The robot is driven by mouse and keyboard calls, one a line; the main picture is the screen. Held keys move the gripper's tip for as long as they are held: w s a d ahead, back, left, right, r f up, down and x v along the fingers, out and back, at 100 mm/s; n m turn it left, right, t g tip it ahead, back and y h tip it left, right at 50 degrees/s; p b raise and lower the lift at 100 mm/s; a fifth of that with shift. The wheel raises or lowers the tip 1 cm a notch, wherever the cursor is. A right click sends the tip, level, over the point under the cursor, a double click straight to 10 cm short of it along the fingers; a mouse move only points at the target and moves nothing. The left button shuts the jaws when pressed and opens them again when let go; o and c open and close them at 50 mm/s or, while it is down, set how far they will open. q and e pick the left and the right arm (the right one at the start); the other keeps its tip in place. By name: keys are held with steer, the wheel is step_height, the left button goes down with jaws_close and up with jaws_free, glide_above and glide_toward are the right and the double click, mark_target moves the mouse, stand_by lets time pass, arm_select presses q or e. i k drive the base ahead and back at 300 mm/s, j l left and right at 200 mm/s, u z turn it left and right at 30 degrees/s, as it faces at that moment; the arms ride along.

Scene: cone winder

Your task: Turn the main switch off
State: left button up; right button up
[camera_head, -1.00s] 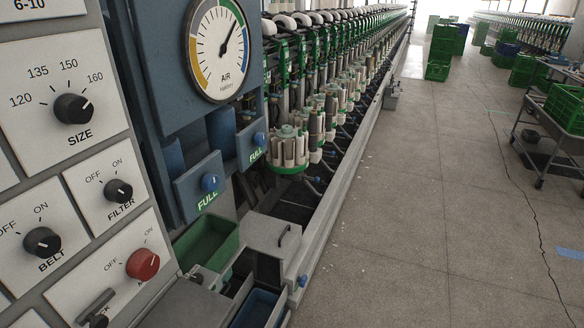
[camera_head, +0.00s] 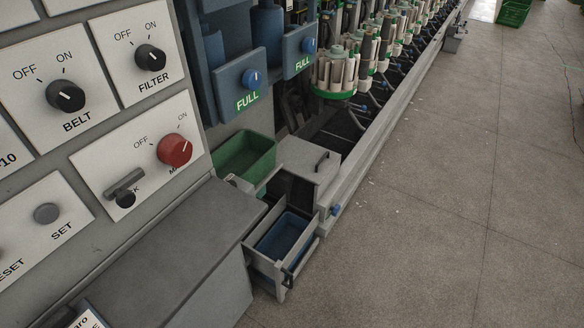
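The main switch is a red round knob (camera_head: 174,150) on a white plate at the lower right of the control panel. Its plate is marked OFF at the upper left and ON at the upper right; the label below is partly hidden by the knob. A pale mark on the knob seems to point up and right, towards ON. Neither of my grippers is in view.
Black BELT (camera_head: 65,95) and FILTER (camera_head: 150,57) knobs and a grey SET button (camera_head: 47,213) surround the main switch plate. A grey ledge (camera_head: 165,250) juts out below it. A green bin (camera_head: 245,155) and an open drawer (camera_head: 262,268) stand to the right.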

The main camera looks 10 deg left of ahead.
mark_target(173, 151)
steer(key=u, duration=1.25)
